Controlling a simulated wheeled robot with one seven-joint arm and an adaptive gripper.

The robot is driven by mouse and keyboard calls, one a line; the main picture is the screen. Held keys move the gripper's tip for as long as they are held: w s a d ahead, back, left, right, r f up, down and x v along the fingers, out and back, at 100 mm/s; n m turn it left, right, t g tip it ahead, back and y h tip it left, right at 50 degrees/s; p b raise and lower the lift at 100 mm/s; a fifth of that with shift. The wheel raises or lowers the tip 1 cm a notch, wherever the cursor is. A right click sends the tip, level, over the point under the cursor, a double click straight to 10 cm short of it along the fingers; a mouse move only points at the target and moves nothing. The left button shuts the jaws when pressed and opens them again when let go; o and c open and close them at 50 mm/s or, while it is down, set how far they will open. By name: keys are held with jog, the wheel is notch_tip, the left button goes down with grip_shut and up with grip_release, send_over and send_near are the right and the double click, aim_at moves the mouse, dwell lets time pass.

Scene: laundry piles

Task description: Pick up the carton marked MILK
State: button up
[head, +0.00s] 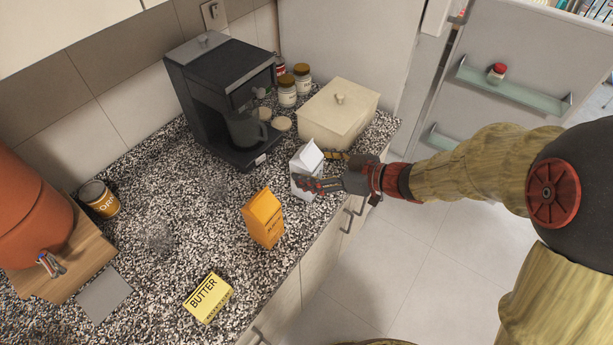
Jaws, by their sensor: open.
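A white gable-top carton (303,163) stands upright on the speckled counter, near its front edge; I cannot read a label on it. My gripper (322,170) reaches in from the right with its jaws open. One finger crosses in front of the white carton's lower part and the other shows just behind it to the right. I cannot tell whether either finger touches it. An orange carton (263,220) stands upright nearer the camera; its small lettering is not readable.
A coffee machine (218,95), several jars (287,92) and a cream lidded box (338,115) stand behind. A yellow BUTTER pack (207,298) lies in front. A can (99,199) and an orange dispenser (30,215) are at the left. The middle of the counter (170,200) is mostly clear.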

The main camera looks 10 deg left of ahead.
jog(key=shift+x, duration=1.1)
jog(key=c, duration=0.3)
jog(key=c, duration=1.4)
jog(key=shift+r, duration=0.1)
jog(key=shift+c, duration=0.5)
